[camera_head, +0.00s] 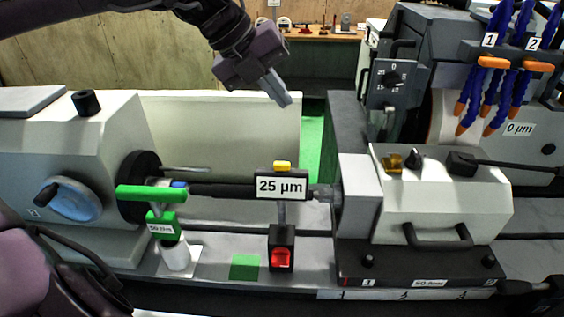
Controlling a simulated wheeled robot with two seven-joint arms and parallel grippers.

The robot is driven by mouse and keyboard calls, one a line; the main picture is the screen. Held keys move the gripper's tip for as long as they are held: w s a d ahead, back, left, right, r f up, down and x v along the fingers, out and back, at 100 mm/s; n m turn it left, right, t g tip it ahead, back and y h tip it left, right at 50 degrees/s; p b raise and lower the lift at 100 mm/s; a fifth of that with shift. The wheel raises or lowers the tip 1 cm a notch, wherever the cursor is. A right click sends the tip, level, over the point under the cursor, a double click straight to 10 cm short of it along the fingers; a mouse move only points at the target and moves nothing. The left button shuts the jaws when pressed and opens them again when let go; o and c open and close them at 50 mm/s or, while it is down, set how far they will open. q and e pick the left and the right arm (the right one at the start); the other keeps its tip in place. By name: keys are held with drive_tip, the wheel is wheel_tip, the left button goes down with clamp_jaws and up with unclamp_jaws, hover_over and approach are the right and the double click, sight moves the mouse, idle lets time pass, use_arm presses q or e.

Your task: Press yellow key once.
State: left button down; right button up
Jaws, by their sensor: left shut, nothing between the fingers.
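A small yellow key (283,166) sits on top of the gauge display (281,186), which reads 25 µm. The display stands upright on a post above a black base with a red switch (281,258). My left gripper (285,99) comes in from the top left on its arm. It is shut and empty, with its fingertips in the air above the yellow key and apart from it. My right gripper does not show.
A grinder headstock (60,140) with a blue handwheel (70,199) stands left. A green-handled gauge (152,193) is beside its chuck. The tailstock (435,200) stands right, with an amber knob (391,162) on top. Blue hoses (497,60) hang at the upper right.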

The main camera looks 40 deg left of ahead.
use_arm(q)
drive_tip(key=b, duration=0.7)
hover_over(277, 162)
drive_tip(key=w, duration=0.1)
wheel_tip(277, 162, down, 7)
drive_tip(key=shift+s+a+f, duration=0.15)
drive_tip(key=shift+f, duration=0.2)
drive_tip(key=shift+s+f, duration=0.1)
idle(0.4)
drive_tip(key=shift+f+b, duration=0.1)
drive_tip(key=shift+b, duration=0.2)
idle(0.4)
drive_tip(key=shift+s+f, duration=0.15)
drive_tip(key=shift+f, duration=0.15)
